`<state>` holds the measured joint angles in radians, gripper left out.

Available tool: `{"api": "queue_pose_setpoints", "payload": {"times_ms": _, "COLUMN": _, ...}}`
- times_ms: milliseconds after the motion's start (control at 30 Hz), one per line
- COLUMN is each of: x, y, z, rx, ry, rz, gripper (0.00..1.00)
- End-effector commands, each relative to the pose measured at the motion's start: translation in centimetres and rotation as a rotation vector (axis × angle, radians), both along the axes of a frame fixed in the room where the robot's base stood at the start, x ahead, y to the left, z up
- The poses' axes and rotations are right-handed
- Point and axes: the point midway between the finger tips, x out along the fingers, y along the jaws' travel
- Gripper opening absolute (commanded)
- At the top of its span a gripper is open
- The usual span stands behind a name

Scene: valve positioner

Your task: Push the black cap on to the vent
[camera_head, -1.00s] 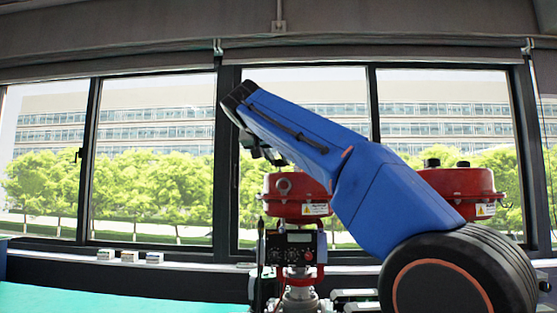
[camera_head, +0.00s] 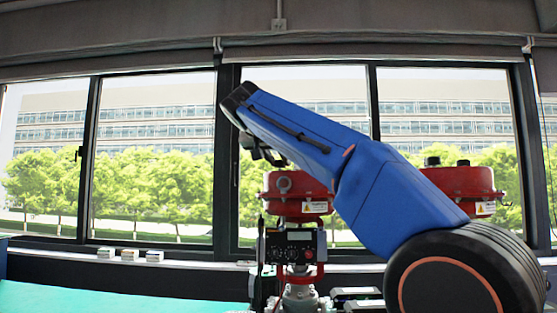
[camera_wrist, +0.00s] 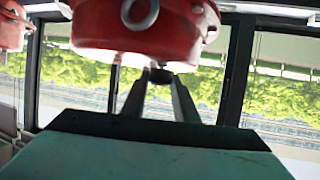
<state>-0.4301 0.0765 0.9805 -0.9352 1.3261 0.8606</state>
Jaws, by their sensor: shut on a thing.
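My gripper (camera_wrist: 160,82) shows in the wrist view with its two grey fingers closing in on a small dark piece, the black cap (camera_wrist: 160,75), at their tips. The cap lies just in front of the red housing (camera_wrist: 140,25) in that picture; I cannot tell whether it touches anything. In the head view, my arm hides most of the gripper. The positioner (camera_head: 293,246), a dark box with a display and knobs, stands below the left red housing (camera_head: 296,187). The vent cannot be made out in either view.
A second red housing (camera_head: 465,183) with black knobs on top stands at the right, partly behind my arm. Several small boxes (camera_head: 129,255) sit on the window sill at the left. A green surface (camera_head: 110,299) at the lower left is clear.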

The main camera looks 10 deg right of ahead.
Motion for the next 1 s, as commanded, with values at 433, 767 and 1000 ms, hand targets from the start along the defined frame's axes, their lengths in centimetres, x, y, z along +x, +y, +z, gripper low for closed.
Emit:
{"api": "queue_pose_setpoints", "payload": {"times_ms": 433, "x": 0.0, "y": 0.0, "z": -0.5, "rx": -0.001, "ry": 0.001, "rz": 0.000, "gripper": 0.41}}
{"api": "queue_pose_setpoints", "payload": {"times_ms": 767, "x": 0.0, "y": 0.0, "z": -0.4, "rx": 0.000, "ry": 0.000, "rz": 0.000, "gripper": 0.49}}
{"api": "queue_pose_setpoints", "payload": {"times_ms": 1000, "x": -1.7, "y": 1.2, "z": 0.4, "rx": 0.001, "ry": -0.001, "rz": 0.004, "gripper": 0.49}}
